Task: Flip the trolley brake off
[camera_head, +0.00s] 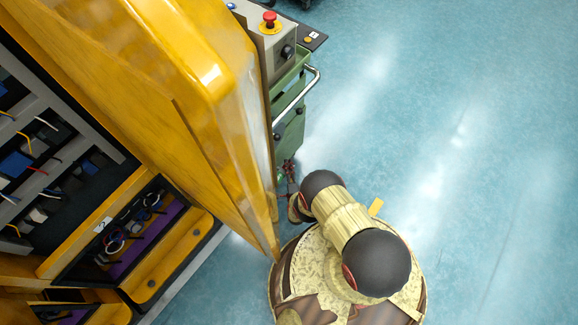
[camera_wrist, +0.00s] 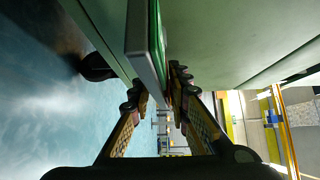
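The green trolley (camera_head: 289,132) stands beside the yellow cabinet door in the head view, with a silver handle (camera_head: 297,92) on its right side. In the wrist view its pale green body (camera_wrist: 235,35) fills the top. A narrow grey-edged green plate (camera_wrist: 144,52) reaches down between the fingers; I cannot tell whether it is the brake. A dark caster wheel (camera_wrist: 97,67) shows left of it. My gripper (camera_wrist: 155,88) is open, its fingers on either side of the plate's lower end; contact is unclear. In the head view my gripper (camera_head: 291,176) is low by the trolley's near end, partly hidden.
A large yellow cabinet door (camera_head: 190,90) stands close left of my arm. Behind it is an open cabinet (camera_head: 45,150) with wired parts. A control box (camera_head: 262,32) with a red button (camera_head: 269,19) is at the trolley's top. The blue floor (camera_head: 470,150) to the right is clear.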

